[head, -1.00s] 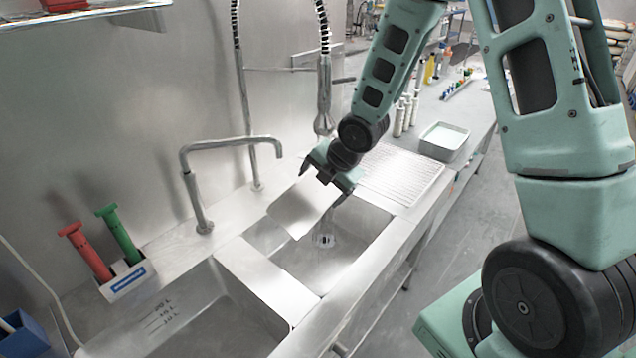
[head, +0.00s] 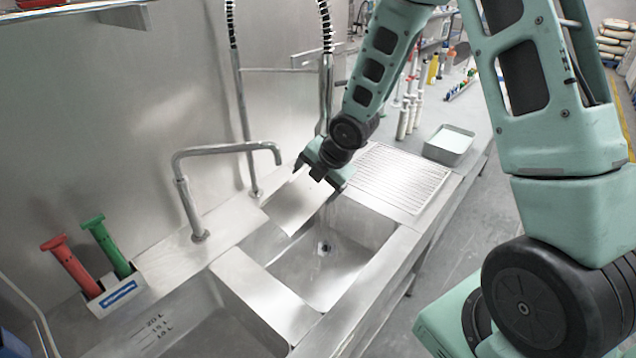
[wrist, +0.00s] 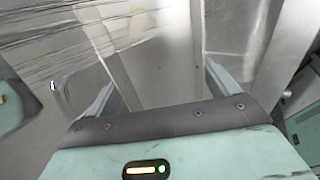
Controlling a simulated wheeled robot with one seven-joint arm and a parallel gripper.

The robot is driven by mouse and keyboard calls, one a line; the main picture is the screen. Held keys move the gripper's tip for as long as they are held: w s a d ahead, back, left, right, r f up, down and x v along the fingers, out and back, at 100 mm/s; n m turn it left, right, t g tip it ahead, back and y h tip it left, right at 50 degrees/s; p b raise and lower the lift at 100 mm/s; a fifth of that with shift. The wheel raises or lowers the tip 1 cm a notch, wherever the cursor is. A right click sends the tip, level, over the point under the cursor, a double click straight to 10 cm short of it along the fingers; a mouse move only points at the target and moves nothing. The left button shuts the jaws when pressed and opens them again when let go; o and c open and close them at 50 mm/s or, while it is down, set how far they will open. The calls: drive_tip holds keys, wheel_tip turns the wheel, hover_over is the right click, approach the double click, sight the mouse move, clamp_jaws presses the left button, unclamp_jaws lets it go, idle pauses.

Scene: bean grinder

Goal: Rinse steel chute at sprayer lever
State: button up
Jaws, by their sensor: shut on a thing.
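The steel chute (head: 296,204), a flat shiny metal piece, is held tilted above the right-hand sink basin (head: 338,262). My gripper (head: 322,180) is shut on its upper end. In the wrist view the chute (wrist: 155,50) shows between my two fingers (wrist: 160,92). The sprayer (head: 326,95) hangs on its coiled hose just behind my gripper; its lower part and lever are hidden by my arm. Thin pale streaks, perhaps water, show at the upper left of the wrist view and faintly below my gripper in the head view.
A bent tap (head: 190,200) stands left of the chute. A holder (head: 118,288) with a red and a green tool sits beside the left basin (head: 205,325). A ribbed drainboard (head: 400,178) and a grey tray (head: 449,143) lie to the right, with several bottles behind.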

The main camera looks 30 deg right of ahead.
drive_tip(key=shift+d, duration=0.15)
idle(0.3)
drive_tip(key=shift+s+d, duration=0.2)
drive_tip(key=shift+d, duration=0.25)
drive_tip(key=shift+a, duration=0.15)
drive_tip(key=shift+w+a, duration=0.2)
drive_tip(key=shift+a, duration=0.25)
drive_tip(key=shift+s+a+f+b, duration=0.1)
drive_tip(key=shift+s+a+b, duration=0.1)
drive_tip(key=shift+s+b, duration=0.4)
drive_tip(key=shift+s+a+b, duration=0.15)
drive_tip(key=shift+s+b, duration=0.15)
drive_tip(key=shift+s, duration=0.5)
drive_tip(key=shift+s+a+b, duration=0.2)
drive_tip(key=shift+s+b, duration=0.2)
drive_tip(key=shift+s, duration=0.45)
drive_tip(key=shift+s+a+b, duration=0.2)
drive_tip(key=shift+s+b, duration=0.15)
drive_tip(key=shift+s, duration=0.45)
drive_tip(key=shift+s+a+b, duration=0.2)
drive_tip(key=shift+s+b, duration=0.2)
drive_tip(key=shift+s, duration=0.45)
